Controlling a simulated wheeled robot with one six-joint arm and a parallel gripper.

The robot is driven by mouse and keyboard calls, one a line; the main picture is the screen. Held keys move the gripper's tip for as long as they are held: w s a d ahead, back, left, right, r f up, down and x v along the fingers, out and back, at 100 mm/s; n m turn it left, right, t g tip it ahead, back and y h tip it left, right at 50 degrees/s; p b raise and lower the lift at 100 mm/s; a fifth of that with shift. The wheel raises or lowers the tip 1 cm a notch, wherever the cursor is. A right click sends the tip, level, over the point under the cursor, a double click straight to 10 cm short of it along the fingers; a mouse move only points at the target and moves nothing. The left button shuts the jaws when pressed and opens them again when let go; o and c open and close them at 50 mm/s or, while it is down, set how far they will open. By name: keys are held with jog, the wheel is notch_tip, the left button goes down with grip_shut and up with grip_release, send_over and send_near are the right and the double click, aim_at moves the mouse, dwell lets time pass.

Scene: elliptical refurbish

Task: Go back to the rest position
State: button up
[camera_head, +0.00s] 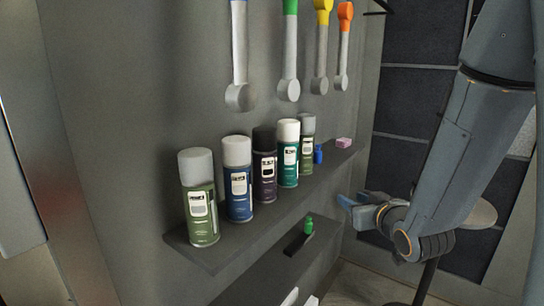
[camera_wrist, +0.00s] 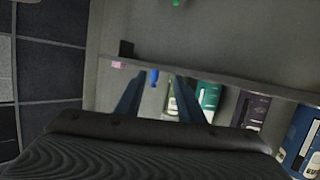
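My gripper (camera_head: 352,204) is at the right of the shelves in the head view, in the air and apart from the cans. In the wrist view its two fingers (camera_wrist: 157,98) stand apart with nothing held between them. A small blue bottle (camera_wrist: 153,77) shows in the background between them. That bottle (camera_head: 318,154) stands on the upper shelf in the head view.
An upper shelf (camera_head: 210,260) bears several spray cans (camera_head: 238,180) and a pink block (camera_head: 343,143). Several wrench-like tools (camera_head: 289,55) hang above. A round stool-like seat (camera_head: 478,212) stands behind my arm.

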jog(key=s+f+m+g+h, duration=0.2)
jog(key=s+f+g+h, duration=0.1)
jog(key=s+f+g, duration=0.85)
jog(key=s+a+r+g, duration=0.1)
jog(key=s+a+g, duration=0.1)
jog(key=s, duration=0.8)
jog(key=shift+s+a+r+y, duration=0.2)
jog(key=shift+s+y, duration=0.1)
jog(key=shift+s, duration=0.1)
